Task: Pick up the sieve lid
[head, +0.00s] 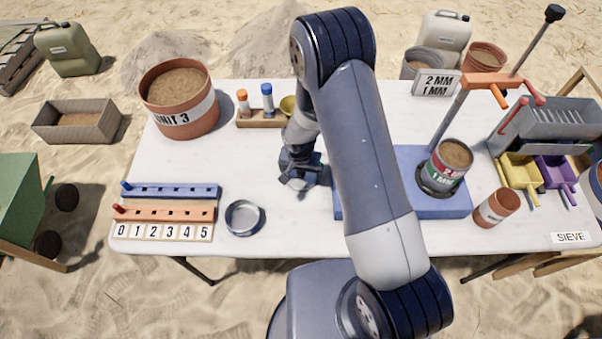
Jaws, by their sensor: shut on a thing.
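My gripper (303,182) is low over the middle of the white table, to the left of the blue base. It is shut on a thin grey piece (295,184), most likely the sieve lid, mostly hidden by the jaws. I cannot tell whether the piece touches the table. A round, shallow metal dish (243,217) lies at the table's front left, apart from my gripper.
A large sand-filled UNIT 3 pot (180,100) stands at the back left. Slotted blue and orange racks (170,191) lie at the left. A small terracotta cup (495,208) and yellow and purple scoops (520,172) are at the right. My arm hides the table's middle.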

